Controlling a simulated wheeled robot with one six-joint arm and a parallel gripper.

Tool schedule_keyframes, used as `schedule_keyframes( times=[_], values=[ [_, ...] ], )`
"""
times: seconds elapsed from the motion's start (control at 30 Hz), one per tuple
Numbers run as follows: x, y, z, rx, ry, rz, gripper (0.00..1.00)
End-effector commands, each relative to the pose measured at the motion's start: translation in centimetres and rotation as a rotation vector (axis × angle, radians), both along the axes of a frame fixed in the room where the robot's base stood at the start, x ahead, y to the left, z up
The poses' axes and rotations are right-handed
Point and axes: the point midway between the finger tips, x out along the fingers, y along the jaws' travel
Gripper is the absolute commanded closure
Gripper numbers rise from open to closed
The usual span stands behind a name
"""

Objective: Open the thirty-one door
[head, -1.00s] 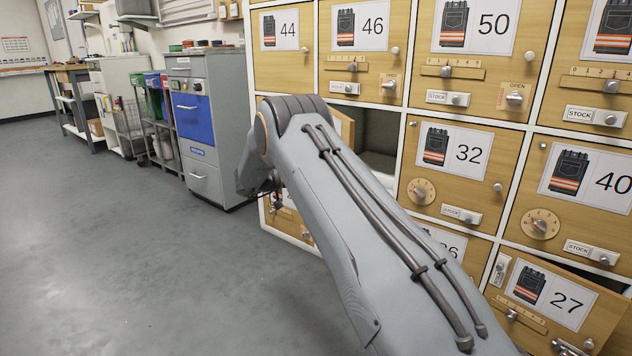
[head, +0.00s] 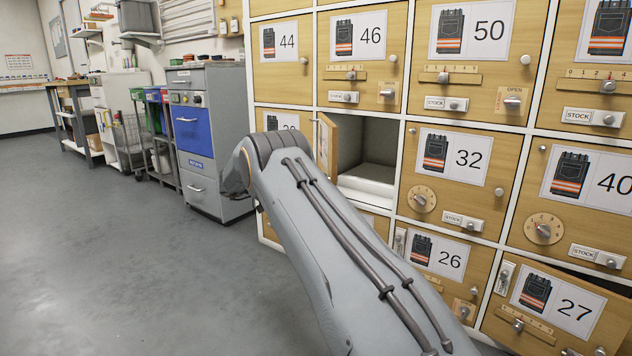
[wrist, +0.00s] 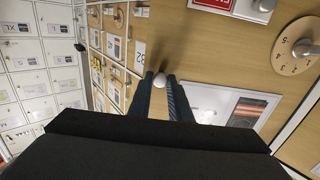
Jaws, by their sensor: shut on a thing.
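An open wooden door (head: 327,145) stands out from the locker front in the head view, left of the door marked 32. It is seen nearly edge-on, so its number does not show. The compartment (head: 372,160) behind it is open, with a pale floor and no contents visible. My gripper is hidden behind my arm in the head view. In the wrist view my gripper (wrist: 163,84) is shut on a round pale knob (wrist: 157,80) on a wooden door face. That face bears a picture card (wrist: 245,108), a red label (wrist: 212,4) and a dial (wrist: 292,44); no number is readable.
Closed door 32 (head: 455,155) is right of the opening, and door 46 (head: 360,45) is above it. Door 27 (head: 555,300), lower right, stands ajar. The floor (head: 110,250) at left is clear.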

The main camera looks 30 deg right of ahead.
Motion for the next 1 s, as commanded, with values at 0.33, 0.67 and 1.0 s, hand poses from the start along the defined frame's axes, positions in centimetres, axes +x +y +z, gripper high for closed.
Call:
schedule_keyframes(
  times=[0.33,0.67,1.0],
  values=[
    [-0.1,0.0,0.0,-0.001,0.001,-0.003,0.64],
    [0.8,2.7,0.0,-0.001,0.001,0.001,0.64],
    [2.3,6.7,-0.1,-0.001,0.001,-0.003,0.64]
  ],
)
